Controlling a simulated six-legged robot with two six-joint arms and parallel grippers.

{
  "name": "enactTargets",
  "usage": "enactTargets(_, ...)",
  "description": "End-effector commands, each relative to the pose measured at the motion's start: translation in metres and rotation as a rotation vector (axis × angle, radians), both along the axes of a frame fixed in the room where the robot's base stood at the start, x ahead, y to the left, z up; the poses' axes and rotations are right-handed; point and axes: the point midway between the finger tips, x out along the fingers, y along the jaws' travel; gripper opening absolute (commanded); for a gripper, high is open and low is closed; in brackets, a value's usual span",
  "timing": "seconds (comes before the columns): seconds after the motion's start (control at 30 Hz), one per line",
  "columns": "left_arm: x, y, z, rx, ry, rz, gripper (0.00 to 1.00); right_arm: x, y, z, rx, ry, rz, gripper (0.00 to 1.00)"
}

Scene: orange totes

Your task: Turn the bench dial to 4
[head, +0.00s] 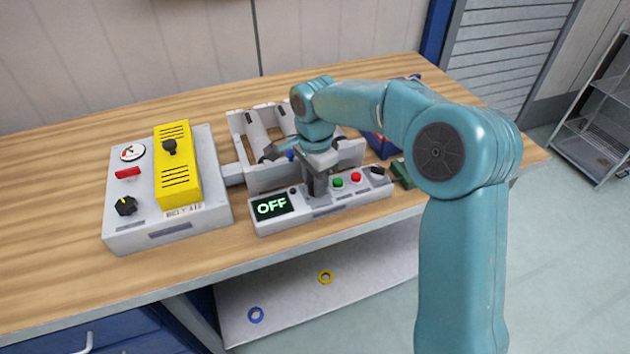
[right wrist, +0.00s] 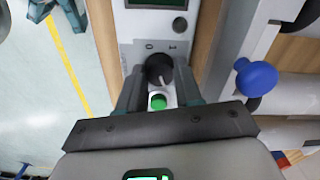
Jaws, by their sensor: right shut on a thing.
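The control panel (head: 350,203) lies at the front of the wooden bench, with a display (head: 271,206) reading OFF in green. My right gripper (head: 318,187) reaches down onto it, between the display and the green button (head: 338,182). In the right wrist view my right gripper (right wrist: 160,88) is shut on a black dial (right wrist: 158,68), one finger on each side. Marks like 0 and 1 show beside the dial, and a pale line shows on it. In the head view the gripper hides this dial. My left gripper is out of view.
A red button (head: 356,176) and a black knob (head: 377,170) sit further right on the panel. A grey box (head: 150,236) with a yellow cover (head: 177,165), a gauge and another black knob (head: 126,206) stands left. A grey fixture with rollers is behind. The bench's left end is clear.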

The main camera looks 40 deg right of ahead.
Motion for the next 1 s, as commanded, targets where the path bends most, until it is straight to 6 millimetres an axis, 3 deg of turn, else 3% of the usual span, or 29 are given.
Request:
enactTargets(0.6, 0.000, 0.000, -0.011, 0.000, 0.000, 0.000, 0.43, 0.001, -0.002, 0.001, -0.001, -0.008, -0.573, 0.04)
enactTargets(1.0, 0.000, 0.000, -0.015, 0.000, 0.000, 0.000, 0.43, 0.001, -0.002, 0.002, -0.001, -0.006, -0.822, 0.04)
